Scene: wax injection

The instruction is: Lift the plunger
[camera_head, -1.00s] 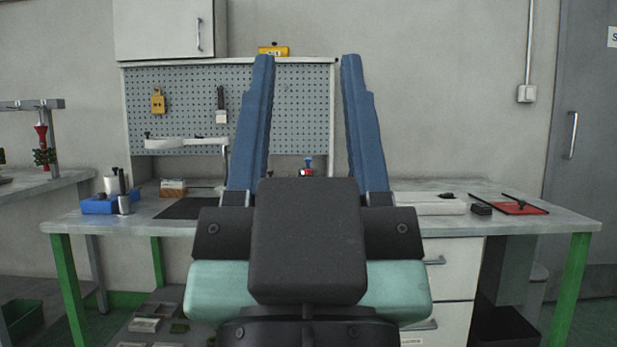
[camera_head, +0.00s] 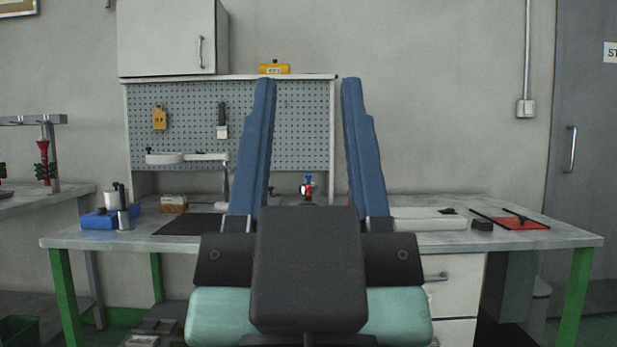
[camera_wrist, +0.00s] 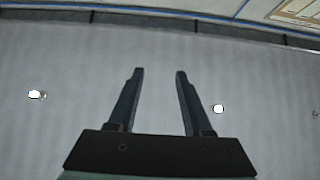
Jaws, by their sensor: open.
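My gripper (camera_head: 308,84) is raised upright in front of the workbench in the head view, its two blue fingers open with nothing between them. It also shows in the wrist view (camera_wrist: 159,72), open and empty. A small red, white and blue device (camera_head: 308,188) stands at the back of the bench, seen between the fingers and well behind them. Its lower part is hidden by my gripper. I cannot tell whether the plunger is part of it; no plunger is clearly seen.
A pegboard (camera_head: 300,120) and wall cabinet (camera_head: 165,38) are behind. Another bench with a red tool (camera_head: 43,160) is at far left.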

